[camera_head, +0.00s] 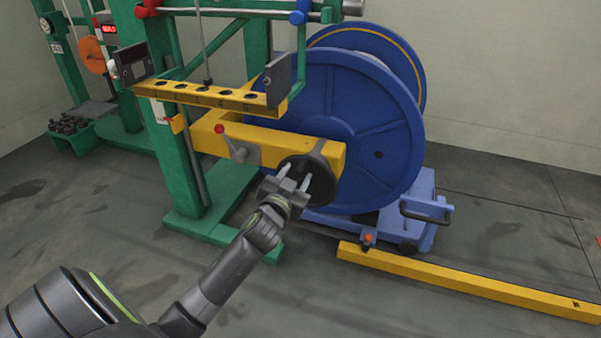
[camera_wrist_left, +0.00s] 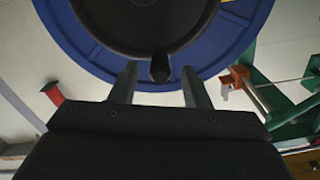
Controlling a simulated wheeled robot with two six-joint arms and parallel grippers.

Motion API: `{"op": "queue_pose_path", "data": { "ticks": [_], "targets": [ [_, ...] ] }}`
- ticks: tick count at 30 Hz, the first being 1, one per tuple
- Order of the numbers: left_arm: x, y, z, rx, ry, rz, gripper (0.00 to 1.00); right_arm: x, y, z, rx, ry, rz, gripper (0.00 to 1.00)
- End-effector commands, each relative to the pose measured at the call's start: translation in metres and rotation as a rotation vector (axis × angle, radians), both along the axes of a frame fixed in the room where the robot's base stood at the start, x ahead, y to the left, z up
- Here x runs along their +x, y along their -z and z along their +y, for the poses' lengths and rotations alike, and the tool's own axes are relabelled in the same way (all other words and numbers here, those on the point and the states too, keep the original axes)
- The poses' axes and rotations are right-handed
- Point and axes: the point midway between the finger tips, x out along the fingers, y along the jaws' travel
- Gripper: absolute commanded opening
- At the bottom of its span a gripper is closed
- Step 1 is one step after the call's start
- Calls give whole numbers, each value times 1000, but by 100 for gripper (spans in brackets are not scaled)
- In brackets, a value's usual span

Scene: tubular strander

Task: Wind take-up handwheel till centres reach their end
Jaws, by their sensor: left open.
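The take-up handwheel (camera_head: 321,178) is a dark disc on the end of the yellow arm (camera_head: 267,141), in front of the large blue reel (camera_head: 345,105). My left gripper (camera_head: 294,186) is open at the near side of the handwheel. In the left wrist view the handwheel (camera_wrist_left: 140,22) fills the top, and its dark handle knob (camera_wrist_left: 160,68) lies between and just beyond the fingertips of my left gripper (camera_wrist_left: 158,75). I cannot tell whether the fingers touch the knob. The centres are hidden by the reel and yellow arm. My right gripper is not in view.
A red-knobbed lever (camera_head: 229,144) stands on the yellow arm left of the handwheel. A yellow rack (camera_head: 215,96) hangs above. A blue trolley (camera_head: 420,208) sits under the reel. A yellow floor rail (camera_head: 470,281) runs right. The floor in front is clear.

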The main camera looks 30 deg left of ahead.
Motion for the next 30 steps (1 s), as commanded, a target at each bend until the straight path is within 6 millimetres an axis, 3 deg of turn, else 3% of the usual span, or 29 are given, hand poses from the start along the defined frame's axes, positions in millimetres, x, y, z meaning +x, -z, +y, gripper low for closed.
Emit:
{"op": "queue_pose_path", "data": {
  "ticks": [3, 9, 20, 30],
  "targets": [
    [18, 2, 4, 1, 0, -1, 43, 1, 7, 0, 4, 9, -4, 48],
    [33, 0, 8, 1, 0, 0, 43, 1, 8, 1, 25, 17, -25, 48],
    [36, 0, 9, 0, 0, 0, 41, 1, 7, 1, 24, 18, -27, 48],
    [36, 0, 9, 0, 0, 0, 0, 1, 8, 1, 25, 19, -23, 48]
  ]
}}
